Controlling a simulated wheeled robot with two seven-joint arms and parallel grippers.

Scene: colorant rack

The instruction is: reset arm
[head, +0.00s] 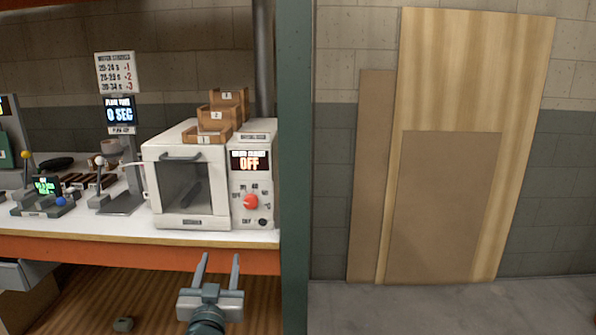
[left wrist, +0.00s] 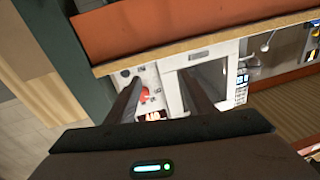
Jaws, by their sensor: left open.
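My left gripper (head: 217,265) is open and empty in the head view. It is in front of the orange shelf edge, below the white oven-like machine. Its two fingers point up and away. In the left wrist view the gripper (left wrist: 163,92) has its fingers apart, with the machine's front and red knob (left wrist: 146,92) seen beyond them. Nothing is between the fingers. My right gripper is not in view.
The white machine (head: 213,222) with a red knob and an "OFF" display stands on the bench (head: 120,238). Small numbered wooden boxes (head: 216,116) sit on top. A green post (head: 294,170) rises right of the bench. Wooden boards (head: 530,100) lean on the wall.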

